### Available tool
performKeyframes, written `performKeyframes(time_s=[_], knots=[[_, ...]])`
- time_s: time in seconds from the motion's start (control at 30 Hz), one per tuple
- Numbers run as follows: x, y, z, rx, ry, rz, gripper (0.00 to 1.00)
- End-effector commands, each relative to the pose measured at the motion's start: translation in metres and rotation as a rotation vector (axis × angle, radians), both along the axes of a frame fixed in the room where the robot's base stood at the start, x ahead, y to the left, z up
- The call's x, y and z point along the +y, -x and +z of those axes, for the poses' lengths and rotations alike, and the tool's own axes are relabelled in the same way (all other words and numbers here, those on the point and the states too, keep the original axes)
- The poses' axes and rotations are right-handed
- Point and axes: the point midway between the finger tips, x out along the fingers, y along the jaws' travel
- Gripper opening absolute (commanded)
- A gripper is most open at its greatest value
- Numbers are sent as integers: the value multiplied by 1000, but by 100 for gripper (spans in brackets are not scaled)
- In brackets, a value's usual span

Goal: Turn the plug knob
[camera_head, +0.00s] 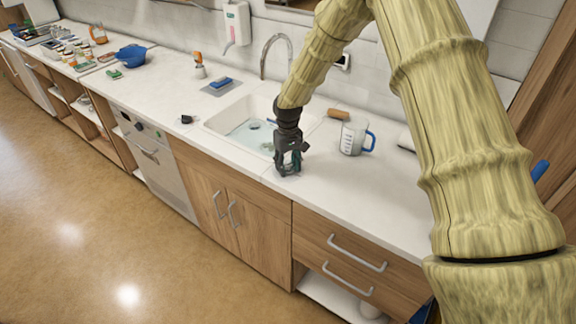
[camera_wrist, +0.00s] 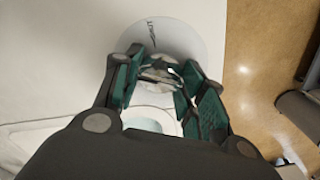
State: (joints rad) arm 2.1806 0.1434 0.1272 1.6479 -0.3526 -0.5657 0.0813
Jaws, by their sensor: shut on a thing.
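In the wrist view, the plug knob (camera_wrist: 160,73) is a small metallic knob on a round pale plate (camera_wrist: 176,36) with dark lettering and an arrow-like mark. My gripper (camera_wrist: 162,84) has its green-padded fingers on either side of the knob and is shut on it. In the head view, my gripper (camera_head: 287,168) points down at the counter by the front right corner of the sink. The fingers hide the knob there. The sink (camera_head: 214,122) holds bluish water, and a dark round drain part (camera_head: 254,124) shows in it.
A measuring jug (camera_head: 352,138) with a blue handle stands right of my gripper, with a brown block (camera_head: 338,114) behind it. A curved faucet (camera_head: 275,40) rises behind the sink. A blue sponge (camera_head: 221,82) lies left of it. The counter's front edge is close.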

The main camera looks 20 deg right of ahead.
Motion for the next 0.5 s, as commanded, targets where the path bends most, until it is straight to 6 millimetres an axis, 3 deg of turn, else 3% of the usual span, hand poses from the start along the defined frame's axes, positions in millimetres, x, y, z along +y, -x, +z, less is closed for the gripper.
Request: performKeyframes(time_s=[0.5], knots=[[-1,0,0,0,0,391,17]])
